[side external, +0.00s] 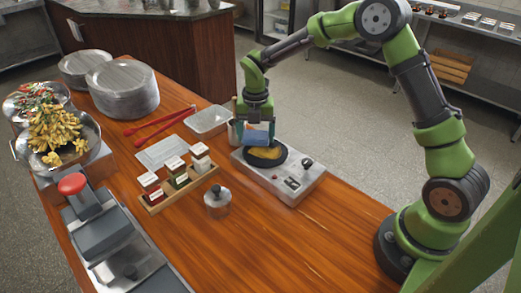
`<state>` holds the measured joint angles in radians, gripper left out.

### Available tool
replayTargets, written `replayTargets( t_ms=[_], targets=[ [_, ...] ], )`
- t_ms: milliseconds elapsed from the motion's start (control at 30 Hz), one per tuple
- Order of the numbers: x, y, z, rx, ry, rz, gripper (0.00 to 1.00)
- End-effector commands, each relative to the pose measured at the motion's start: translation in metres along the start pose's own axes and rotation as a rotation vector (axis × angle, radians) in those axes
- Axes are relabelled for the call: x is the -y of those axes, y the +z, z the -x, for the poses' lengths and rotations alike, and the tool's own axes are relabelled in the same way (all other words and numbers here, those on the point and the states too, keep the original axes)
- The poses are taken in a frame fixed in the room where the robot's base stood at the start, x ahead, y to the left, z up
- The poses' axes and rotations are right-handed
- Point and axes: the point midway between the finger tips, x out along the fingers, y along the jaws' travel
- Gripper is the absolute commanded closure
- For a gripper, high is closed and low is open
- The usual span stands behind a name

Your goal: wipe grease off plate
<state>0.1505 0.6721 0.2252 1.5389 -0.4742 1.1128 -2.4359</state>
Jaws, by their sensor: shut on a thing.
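A dark round plate (282,159) sits on a flat silver appliance (300,181) with knobs. A yellow patch of grease (265,153) lies on the plate. My green gripper (257,137) points down over the back of the plate. It is shut on a blue thing (258,130) that looks like a sponge or cloth. The blue thing is just above or touching the plate; I cannot tell which. My fingers partly hide it.
A rack of small bottles (181,187) and a clear lidded jar (217,203) stand left of the appliance. A clear tray (208,120), red tongs (158,121) and stacked plates (122,88) lie behind. A metal machine (110,237) stands front left. The wooden counter's front right is clear.

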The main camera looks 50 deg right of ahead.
Motion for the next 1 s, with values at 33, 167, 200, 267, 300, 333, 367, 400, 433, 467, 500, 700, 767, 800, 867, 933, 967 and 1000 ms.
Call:
replayTargets(
  t_ms=[33, 167, 200, 267, 300, 333, 367, 400, 433, 467, 500, 700, 767, 800, 867, 933, 967, 1000],
  targets=[
    [0.003, -0.003, 0.000, 0.000, -0.001, 0.001, 0.47],
    [0.013, -0.011, -0.001, -0.001, -0.002, 0.001, 0.47],
    [0.016, -0.013, -0.001, -0.001, -0.002, 0.001, 0.47],
    [0.021, -0.017, -0.001, -0.001, -0.003, 0.000, 0.47],
    [0.024, -0.019, -0.001, -0.001, -0.002, 0.000, 0.47],
    [0.026, -0.021, -0.001, -0.002, -0.002, 0.000, 0.47],
    [0.028, -0.023, -0.001, -0.001, -0.002, -0.001, 0.47],
    [0.031, -0.025, -0.001, -0.002, -0.003, -0.001, 0.47],
    [0.033, -0.027, -0.001, -0.002, -0.002, -0.001, 0.47],
    [0.035, -0.029, -0.001, -0.002, -0.002, 0.000, 0.47],
    [0.038, -0.031, -0.001, -0.001, -0.002, 0.000, 0.47],
    [0.052, -0.043, -0.001, -0.003, -0.003, -0.001, 0.47],
    [0.056, -0.046, -0.001, -0.001, -0.002, -0.001, 0.47],
    [0.059, -0.048, -0.001, -0.002, -0.003, -0.001, 0.47],
    [0.063, -0.052, -0.001, -0.002, -0.003, -0.001, 0.47],
    [0.068, -0.056, -0.001, -0.002, -0.002, -0.001, 0.47],
    [0.070, -0.058, -0.001, -0.002, -0.003, -0.001, 0.47],
    [0.073, -0.060, 0.000, -0.002, -0.002, -0.002, 0.47]
  ],
)
